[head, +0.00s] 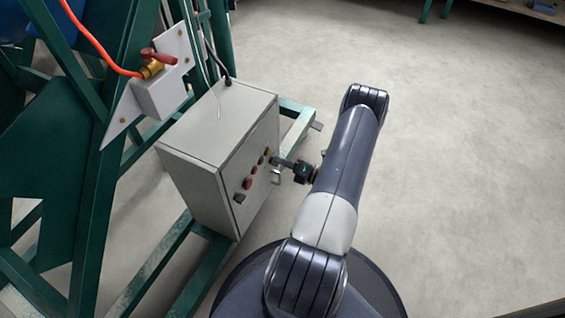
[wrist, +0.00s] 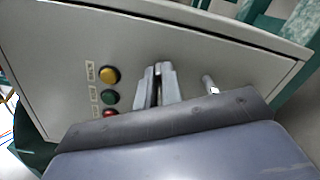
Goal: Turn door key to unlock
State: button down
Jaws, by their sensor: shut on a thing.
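A grey control box (head: 205,145) stands on the green frame, its door facing my arm. My gripper (head: 280,162) reaches the door from the right in the head view. In the wrist view my gripper's (wrist: 159,82) two fingers point at the door, to the right of the buttons. They are shut on a thin dark thing, the door key (wrist: 158,84), which shows only as a sliver between them. The rest of the key and its lock are hidden by the fingers, so I cannot tell its turn angle. The door looks closed.
Yellow (wrist: 109,75), green (wrist: 110,97) and red (wrist: 110,113) buttons sit left of the fingers. A small metal handle (wrist: 210,86) is close on their right. A red-handled valve (head: 158,57) with an orange hose is above the box. Open floor (head: 460,150) lies to the right.

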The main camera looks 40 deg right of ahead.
jog(key=shift+f+m, duration=0.1)
jog(key=shift+m, duration=0.8)
jog(key=c, duration=1.6)
grip_release()
jog(key=shift+o, duration=0.2)
jog(key=p+v, duration=0.1)
jog(key=v, duration=0.9)
jog(key=shift+s+d+p, duration=0.2)
jog(key=shift+s+p, duration=0.15)
jog(key=shift+p, duration=0.05)
jog(key=shift+w, duration=0.1)
